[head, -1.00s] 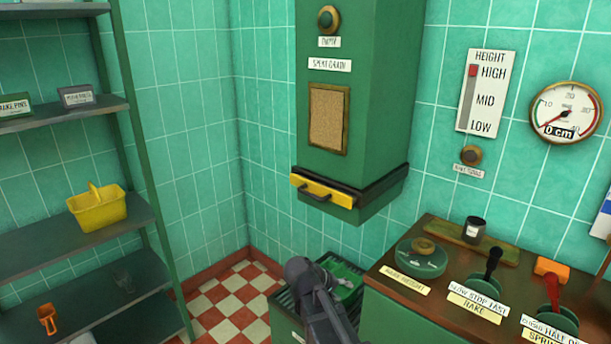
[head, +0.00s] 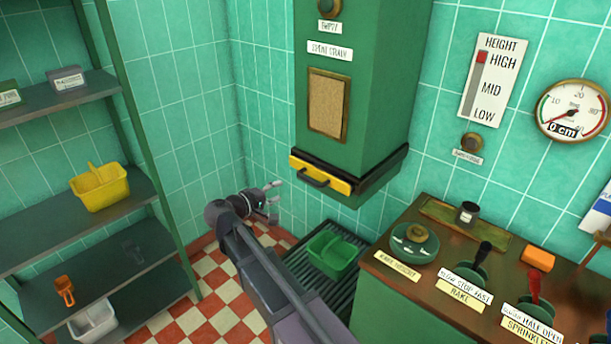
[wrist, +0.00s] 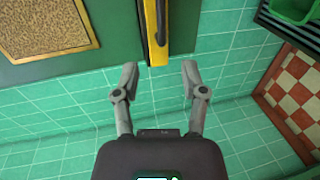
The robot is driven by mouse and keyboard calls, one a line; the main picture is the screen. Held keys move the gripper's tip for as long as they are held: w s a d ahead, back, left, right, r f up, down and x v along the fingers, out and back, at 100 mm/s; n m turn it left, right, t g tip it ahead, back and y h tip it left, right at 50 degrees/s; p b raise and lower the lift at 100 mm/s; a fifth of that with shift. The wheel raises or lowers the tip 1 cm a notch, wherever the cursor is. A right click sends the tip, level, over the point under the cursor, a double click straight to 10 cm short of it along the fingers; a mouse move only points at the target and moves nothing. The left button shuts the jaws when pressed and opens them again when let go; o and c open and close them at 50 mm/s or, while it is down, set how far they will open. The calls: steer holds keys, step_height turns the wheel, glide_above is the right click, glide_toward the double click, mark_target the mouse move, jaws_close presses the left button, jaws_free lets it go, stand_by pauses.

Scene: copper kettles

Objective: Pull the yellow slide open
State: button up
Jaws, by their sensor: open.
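The yellow slide (head: 320,175) is a flat yellow front with a dark handle (head: 314,179), set at the bottom of the green spent grain chute (head: 352,120). Its front sits flush under a black rim. My gripper (head: 275,202) is below and to the left of the slide in the head view, apart from it. In the wrist view my gripper (wrist: 159,77) is open and empty. There the yellow slide (wrist: 150,25) lies ahead, between the lines of the two fingers, with its dark handle (wrist: 160,22) along it.
A green bin (head: 333,255) stands on a dark slatted grate (head: 310,285) below the chute. A wooden counter (head: 400,285) with levers and a knob is at the right. A shelf rack (head: 85,230) with a yellow basket (head: 98,187) is at the left.

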mark_target(306, 180)
steer(key=shift+w+f, duration=0.1)
steer(key=shift+b+x, duration=1.45)
steer(key=shift+x, duration=5.3)
jaws_close()
